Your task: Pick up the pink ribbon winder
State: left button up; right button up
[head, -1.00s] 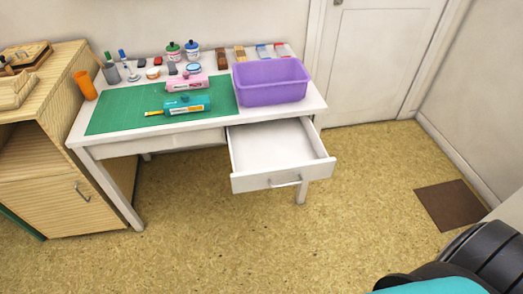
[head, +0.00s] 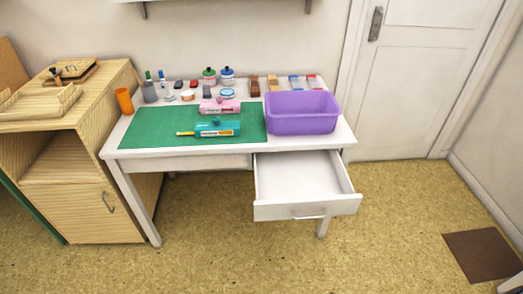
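A pink winder-like item (head: 220,106) lies on the back edge of the green mat (head: 150,128), near the middle of the white table. A similar teal item (head: 218,129) with a yellow end lies in front of it on the mat. Both have a pale label. Neither of my grippers shows in the head view, so nothing is seen near the pink item.
A purple bin (head: 302,122) stands at the table's right. An open, empty drawer (head: 302,183) sticks out below it. Bottles (head: 209,76) and small blocks line the back. An orange cup (head: 124,100) stands left. A wooden cabinet (head: 85,175) adjoins the table; the floor in front is clear.

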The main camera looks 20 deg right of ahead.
aim_at(233, 106)
jog(key=i+j+z, duration=0.15)
jog(key=i+j, duration=0.15)
jog(key=i, duration=0.3)
jog(key=i+j+z, duration=0.15)
jog(key=i+j, duration=0.15)
jog(key=i, duration=0.25)
jog(key=i+j+z, duration=0.15)
jog(key=i+j, duration=0.3)
jog(key=i, duration=0.1)
